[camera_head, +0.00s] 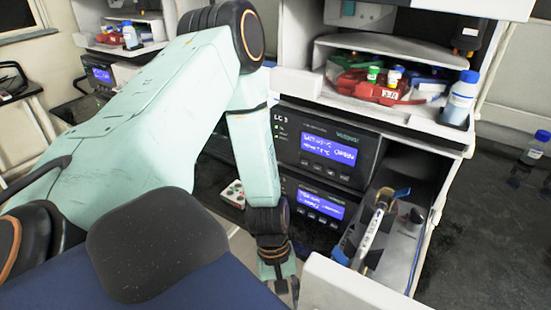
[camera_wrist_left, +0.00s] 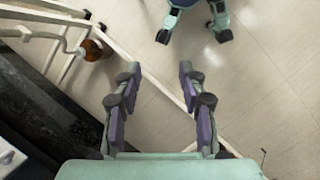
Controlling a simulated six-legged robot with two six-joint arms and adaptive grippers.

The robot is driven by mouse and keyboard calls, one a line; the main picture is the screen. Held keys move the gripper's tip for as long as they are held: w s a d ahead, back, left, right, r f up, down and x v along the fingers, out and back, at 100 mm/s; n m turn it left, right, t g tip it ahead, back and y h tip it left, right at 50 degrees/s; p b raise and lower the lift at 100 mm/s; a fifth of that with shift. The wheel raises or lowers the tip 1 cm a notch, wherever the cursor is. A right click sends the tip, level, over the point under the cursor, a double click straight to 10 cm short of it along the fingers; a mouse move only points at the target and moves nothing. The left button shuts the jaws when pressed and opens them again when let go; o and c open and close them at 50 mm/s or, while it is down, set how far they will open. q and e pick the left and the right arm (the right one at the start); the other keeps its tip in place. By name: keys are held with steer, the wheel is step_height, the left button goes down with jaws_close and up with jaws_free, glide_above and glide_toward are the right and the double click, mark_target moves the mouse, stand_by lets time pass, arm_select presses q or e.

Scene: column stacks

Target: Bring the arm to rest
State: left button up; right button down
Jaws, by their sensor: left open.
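My left arm comes in from the left in the head view and bends down in front of the instrument stack. My left gripper (camera_head: 284,290) is low at the bottom edge of that view, beside the open drawer front, and only partly visible. In the left wrist view the left gripper (camera_wrist_left: 158,85) shows its two fingers spread apart, with nothing between them and tiled floor below. My right gripper is in neither view.
The instrument stack (camera_head: 318,150) has lit blue displays. Its open drawer (camera_head: 360,287) holds a column part (camera_head: 375,230). A tray of bottles (camera_head: 375,88) and a blue-capped bottle (camera_head: 460,97) stand above. A brown bottle (camera_wrist_left: 93,50) stands by a white frame in the wrist view.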

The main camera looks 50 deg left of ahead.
arm_select(q)
steer(key=shift+s+d+f, duration=0.15)
steer(key=shift+d+f, duration=0.1)
steer(key=shift+f, duration=0.05)
steer(key=shift+s+a, duration=0.1)
steer(key=shift+a, duration=0.1)
